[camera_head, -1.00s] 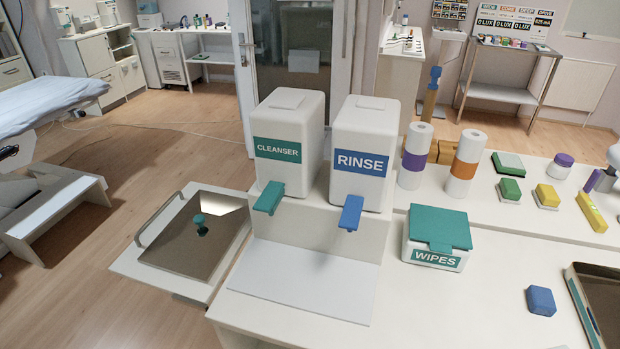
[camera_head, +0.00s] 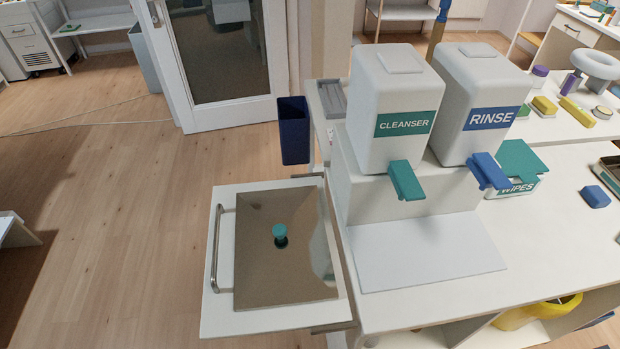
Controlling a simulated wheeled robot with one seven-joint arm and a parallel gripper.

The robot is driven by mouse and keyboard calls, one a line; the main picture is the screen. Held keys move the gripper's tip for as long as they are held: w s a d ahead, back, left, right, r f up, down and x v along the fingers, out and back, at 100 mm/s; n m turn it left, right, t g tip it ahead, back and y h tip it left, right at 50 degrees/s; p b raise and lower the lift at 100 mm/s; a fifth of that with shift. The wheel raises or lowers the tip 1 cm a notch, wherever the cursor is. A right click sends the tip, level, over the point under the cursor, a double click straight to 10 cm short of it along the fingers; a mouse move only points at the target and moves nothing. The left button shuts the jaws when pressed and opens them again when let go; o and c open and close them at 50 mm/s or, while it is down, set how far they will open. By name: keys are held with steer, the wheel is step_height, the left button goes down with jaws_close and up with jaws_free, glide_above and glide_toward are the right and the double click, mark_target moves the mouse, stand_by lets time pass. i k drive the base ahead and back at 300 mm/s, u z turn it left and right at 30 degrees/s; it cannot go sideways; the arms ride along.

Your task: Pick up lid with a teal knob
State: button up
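The lid (camera_head: 262,262) is a flat, shiny brownish rectangular plate with a small teal knob (camera_head: 280,232) standing near its middle. What lies under the lid is hidden. My gripper is not in view.
The cleanser dispenser (camera_head: 395,108) and rinse dispenser (camera_head: 482,105) stand on the counter right of the lid. A dark blue bin (camera_head: 293,131) is behind the shelf. The wipes box (camera_head: 517,187) is farther right. Wooden floor (camera_head: 130,240) left of the shelf is clear.

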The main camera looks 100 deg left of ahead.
mark_target(282, 258)
steer(key=k, duration=0.75)
steer(key=u, duration=2.95)
steer(key=i, duration=0.5)
steer(key=z, duration=0.1)
